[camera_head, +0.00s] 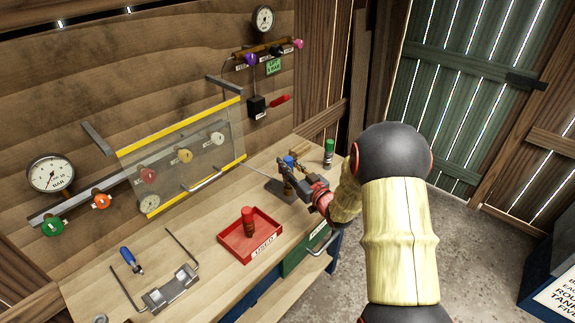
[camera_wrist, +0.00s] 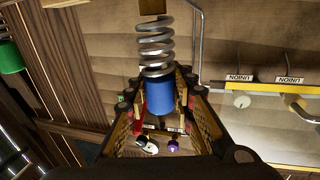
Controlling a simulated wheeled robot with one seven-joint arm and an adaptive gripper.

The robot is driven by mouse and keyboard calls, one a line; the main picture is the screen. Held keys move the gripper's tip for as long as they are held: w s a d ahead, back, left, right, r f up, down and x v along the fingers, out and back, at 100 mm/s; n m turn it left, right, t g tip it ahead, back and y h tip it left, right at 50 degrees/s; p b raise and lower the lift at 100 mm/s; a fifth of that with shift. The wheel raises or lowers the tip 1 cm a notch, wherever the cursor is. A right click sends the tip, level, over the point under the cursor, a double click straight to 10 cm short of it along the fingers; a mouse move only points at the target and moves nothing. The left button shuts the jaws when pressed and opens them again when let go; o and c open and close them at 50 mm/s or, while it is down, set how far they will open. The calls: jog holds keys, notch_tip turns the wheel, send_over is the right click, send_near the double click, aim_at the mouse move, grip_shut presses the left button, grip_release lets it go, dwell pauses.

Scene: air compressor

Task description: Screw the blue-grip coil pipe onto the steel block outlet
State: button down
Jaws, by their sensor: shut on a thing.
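The coil pipe's blue grip (camera_wrist: 160,95) sits between the fingers of my gripper (camera_wrist: 163,108) in the wrist view. My gripper is shut on it. A silver coil (camera_wrist: 155,45) runs from the grip to a brass-coloured fitting (camera_wrist: 152,6) at the top edge. In the head view my gripper (camera_head: 292,178) is at the bench's right end, with a bit of the blue grip (camera_head: 289,161) showing. A dark grey block or plate (camera_head: 278,190) lies beside it, mostly hidden by the gripper. I cannot tell whether the pipe's end touches the steel outlet.
A red tray (camera_head: 274,246) holds a red cylinder (camera_head: 248,222). A green-topped can (camera_head: 328,153) stands right of the gripper. A clear yellow-edged panel (camera_head: 190,155) and a pressure gauge (camera_head: 51,175) are at the wall. A blue-handled tool (camera_head: 132,260) lies at left.

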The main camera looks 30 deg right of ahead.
jog(key=shift+f+b, duration=0.6)
jog(key=shift+f, duration=0.2)
jog(key=c, duration=1.4)
grip_release()
jog(key=shift+r, duration=0.1)
jog(key=s, duration=0.8)
jog(key=s+d, duration=0.1)
jog(key=s, duration=0.3)
jog(key=shift+d, duration=0.1)
jog(key=shift+c, duration=0.7)
